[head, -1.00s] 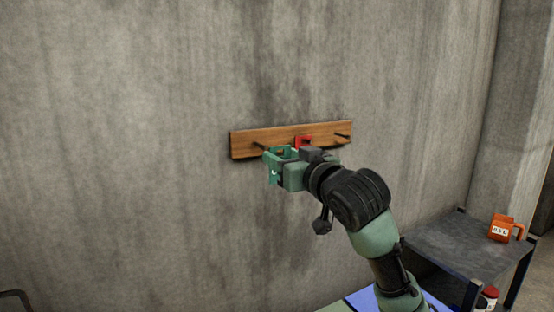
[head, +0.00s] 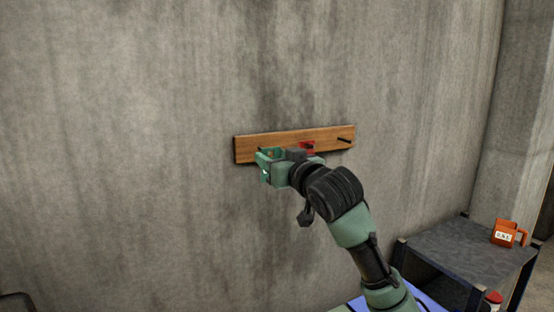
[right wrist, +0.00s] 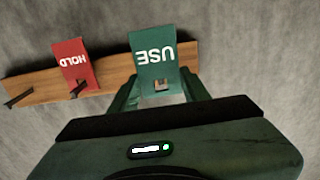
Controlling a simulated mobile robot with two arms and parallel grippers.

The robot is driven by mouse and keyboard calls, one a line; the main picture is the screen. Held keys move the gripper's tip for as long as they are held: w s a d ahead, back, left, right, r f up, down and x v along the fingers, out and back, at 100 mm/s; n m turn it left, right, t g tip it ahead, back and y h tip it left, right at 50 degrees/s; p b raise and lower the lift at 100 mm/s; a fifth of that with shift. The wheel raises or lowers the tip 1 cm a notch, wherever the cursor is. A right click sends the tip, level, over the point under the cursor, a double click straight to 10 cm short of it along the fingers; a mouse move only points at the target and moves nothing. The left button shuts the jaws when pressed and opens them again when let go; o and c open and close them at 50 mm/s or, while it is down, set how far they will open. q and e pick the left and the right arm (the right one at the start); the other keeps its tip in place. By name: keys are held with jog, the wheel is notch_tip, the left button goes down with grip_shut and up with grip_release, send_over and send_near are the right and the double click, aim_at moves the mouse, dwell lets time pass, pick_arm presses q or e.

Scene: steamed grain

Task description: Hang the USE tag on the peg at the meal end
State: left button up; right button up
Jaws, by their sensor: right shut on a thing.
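The green USE tag (right wrist: 153,62) is in my right gripper, its lettering upside down in the right wrist view. The right gripper (head: 268,163) is shut on it, in front of the left end of the wooden peg board (head: 244,149). The fingers show on both sides of the tag in the right wrist view (right wrist: 158,97). A slot shows near the tag's edge by the fingers. The board's left-end peg is hidden behind the gripper and tag; I cannot tell whether the tag touches it. The red HOLD tag (right wrist: 78,62) hangs on the middle peg. The right-end peg (head: 344,140) is bare.
A dark shelf unit (head: 450,248) stands at the lower right, with an orange labelled mug (head: 504,234) on top and a red-topped item (head: 493,297) lower down. The concrete wall (head: 120,130) around the board is bare. The HOLD tag is close beside my gripper.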

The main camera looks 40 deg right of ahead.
aim_at(268, 155)
jog(key=shift+x, duration=1.6)
jog(key=shift+w+d+f+p, duration=0.15)
jog(key=shift+w+p, duration=0.45)
jog(key=shift+p, duration=0.1)
jog(key=o, duration=1.4)
jog(key=b+v, duration=0.2)
jog(key=v, duration=0.5)
jog(key=shift+s+b, duration=0.35)
jog(key=shift+s, duration=0.05)
